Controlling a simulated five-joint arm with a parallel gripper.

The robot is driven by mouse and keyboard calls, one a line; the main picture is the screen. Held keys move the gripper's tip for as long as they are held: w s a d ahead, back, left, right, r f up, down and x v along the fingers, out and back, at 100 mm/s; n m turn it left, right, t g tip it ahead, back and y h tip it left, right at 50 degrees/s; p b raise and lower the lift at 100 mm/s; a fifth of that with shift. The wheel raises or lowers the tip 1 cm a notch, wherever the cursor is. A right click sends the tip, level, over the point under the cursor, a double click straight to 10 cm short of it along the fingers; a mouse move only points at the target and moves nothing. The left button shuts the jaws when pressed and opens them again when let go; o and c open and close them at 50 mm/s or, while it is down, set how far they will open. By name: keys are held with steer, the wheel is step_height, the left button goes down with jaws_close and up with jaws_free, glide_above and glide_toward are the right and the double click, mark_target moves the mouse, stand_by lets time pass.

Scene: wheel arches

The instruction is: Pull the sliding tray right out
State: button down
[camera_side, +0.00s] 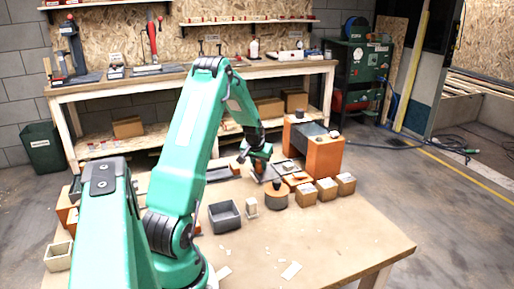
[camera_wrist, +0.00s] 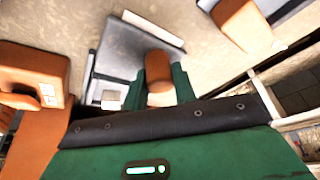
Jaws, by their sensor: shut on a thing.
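My gripper (camera_wrist: 159,88) is shut on a brown-orange knob (camera_wrist: 158,70) between its two green fingers in the wrist view. The knob lies against a flat grey panel (camera_wrist: 115,62) with a pale strip along its far edge. This looks like the sliding tray, but I cannot tell how far it stands out. In the side view my gripper (camera_side: 262,175) is low over the table, in front of an orange housing (camera_side: 325,157) with a dark grey top. The arm and gripper hide much of the held part there.
A grey open bin (camera_side: 224,217), a small pale block (camera_side: 251,207) and a round orange-brown piece (camera_side: 276,199) stand nearby. Several orange blocks (camera_side: 327,189) stand to the right. The table's front right (camera_side: 350,240) is clear apart from white scraps (camera_side: 291,271).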

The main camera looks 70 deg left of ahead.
steer(key=shift+s, duration=1.5)
steer(key=c, duration=1.1)
jaws_free()
steer(key=shift+w, duration=0.1)
steer(key=shift+r, duration=0.15)
steer(key=shift+v, duration=3.75)
